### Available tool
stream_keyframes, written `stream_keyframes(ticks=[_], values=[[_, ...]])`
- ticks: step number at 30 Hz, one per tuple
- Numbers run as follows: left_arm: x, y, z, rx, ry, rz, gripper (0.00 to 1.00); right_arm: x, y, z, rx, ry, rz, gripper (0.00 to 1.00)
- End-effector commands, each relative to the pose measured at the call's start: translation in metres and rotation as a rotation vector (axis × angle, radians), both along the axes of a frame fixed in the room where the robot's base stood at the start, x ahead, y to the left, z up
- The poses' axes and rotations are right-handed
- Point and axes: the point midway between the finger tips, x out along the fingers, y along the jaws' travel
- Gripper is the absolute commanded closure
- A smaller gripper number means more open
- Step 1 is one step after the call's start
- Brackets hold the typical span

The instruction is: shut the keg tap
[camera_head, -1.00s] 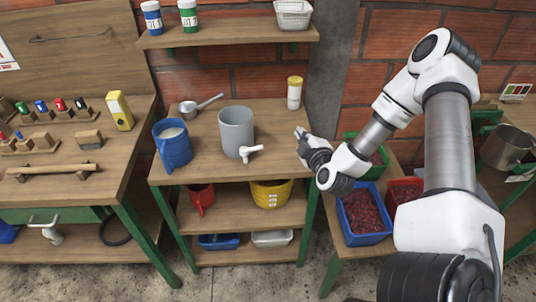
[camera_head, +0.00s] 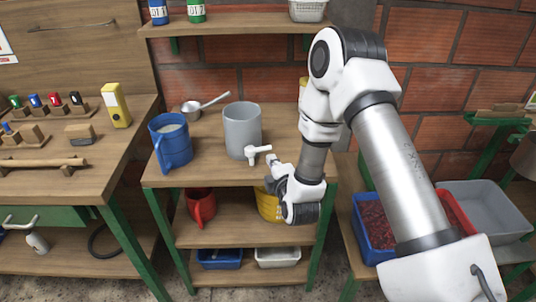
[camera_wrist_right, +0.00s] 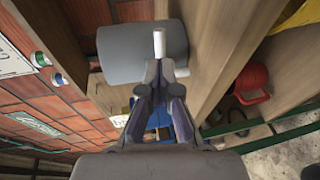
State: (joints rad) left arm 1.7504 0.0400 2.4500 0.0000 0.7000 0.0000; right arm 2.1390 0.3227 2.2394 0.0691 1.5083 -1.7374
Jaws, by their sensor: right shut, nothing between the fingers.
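The grey keg (camera_head: 242,128) stands upright on the top of the wooden shelf unit. Its white tap (camera_head: 258,152) sticks out from the lower front right side. I cannot tell whether the tap is open. My right gripper (camera_head: 272,165) is shut and empty, just right of and a little below the tap. In the right wrist view the closed fingertips (camera_wrist_right: 159,68) point at the white tap (camera_wrist_right: 159,43), with the grey keg (camera_wrist_right: 140,53) behind it. Whether they touch the tap is unclear. My left gripper is not in view.
A blue jug (camera_head: 172,142) stands left of the keg, with a metal ladle (camera_head: 194,107) behind. A red jug (camera_head: 200,207) and a yellow bucket (camera_head: 268,205) are on the shelf below. A blue crate (camera_head: 374,225) of red fruit stands to the right.

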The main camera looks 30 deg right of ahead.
Motion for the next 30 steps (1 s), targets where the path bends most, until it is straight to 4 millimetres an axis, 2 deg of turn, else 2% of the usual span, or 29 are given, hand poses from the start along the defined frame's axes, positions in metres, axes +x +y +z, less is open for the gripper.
stream_keyframes(ticks=[3,9,20,24,30], values=[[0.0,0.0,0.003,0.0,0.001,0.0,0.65,0.023,-0.008,-0.004,-0.001,-0.002,-0.001,1.0],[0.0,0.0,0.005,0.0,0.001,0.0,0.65,0.045,-0.015,-0.01,0.0,0.001,0.0,1.0],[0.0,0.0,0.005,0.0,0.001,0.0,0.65,0.048,-0.016,-0.01,0.001,0.001,0.0,1.0],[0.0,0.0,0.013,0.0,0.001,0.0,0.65,0.057,-0.021,-0.01,0.001,0.0,-0.001,1.0],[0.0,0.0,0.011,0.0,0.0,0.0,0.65,0.058,-0.021,-0.012,0.001,0.001,0.0,1.0]])
